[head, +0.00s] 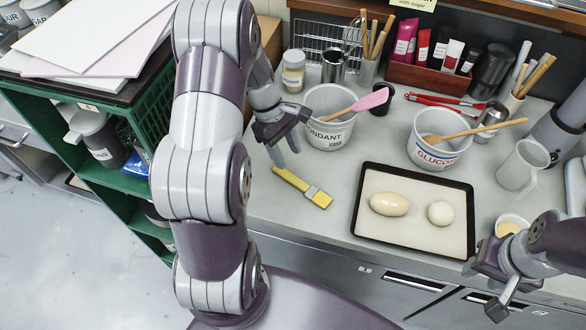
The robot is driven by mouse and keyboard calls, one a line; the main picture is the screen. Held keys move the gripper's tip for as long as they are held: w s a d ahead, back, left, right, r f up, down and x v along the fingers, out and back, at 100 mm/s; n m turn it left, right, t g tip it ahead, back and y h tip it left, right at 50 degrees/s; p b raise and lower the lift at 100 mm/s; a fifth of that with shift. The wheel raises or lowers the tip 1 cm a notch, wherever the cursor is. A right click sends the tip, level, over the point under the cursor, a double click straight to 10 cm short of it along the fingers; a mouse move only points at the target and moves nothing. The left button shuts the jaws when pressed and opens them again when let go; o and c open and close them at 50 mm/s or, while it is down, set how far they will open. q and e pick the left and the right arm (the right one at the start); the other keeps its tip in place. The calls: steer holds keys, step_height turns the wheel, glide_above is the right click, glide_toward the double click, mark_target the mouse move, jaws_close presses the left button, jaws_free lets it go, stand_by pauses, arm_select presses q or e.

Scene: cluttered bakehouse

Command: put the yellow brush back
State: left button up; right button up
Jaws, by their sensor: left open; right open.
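My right gripper (506,309) is open and empty at the lower right, near the counter's front edge. Utensils stand in a container (368,70) at the back and in another holder (511,103) at the back right.
A white fondant tub (331,136) with a pink spatula stands right of my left gripper. A glucose tub (437,155) holds a wooden spoon. A dark-rimmed tray (363,206) carries two dough pieces. A clear jug (519,170) stands at right. Green shelving (95,178) is at left.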

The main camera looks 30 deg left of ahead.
arm_select(q)
steer(key=s+d+r+m+t+y, duration=0.1)
steer(key=s+d+r+m+y, duration=0.1)
steer(key=s+d+m, duration=0.3)
steer(key=s+d+r+m+t+y, duration=0.1)
steer(key=s+d+r+m, duration=0.3)
steer(key=m, duration=0.7)
steer(key=shift+s+d+r+m+y, duration=0.3)
steer(key=shift+s+d+y, duration=0.15)
steer(key=shift+d+y, duration=0.15)
steer(key=shift+w+a, duration=0.1)
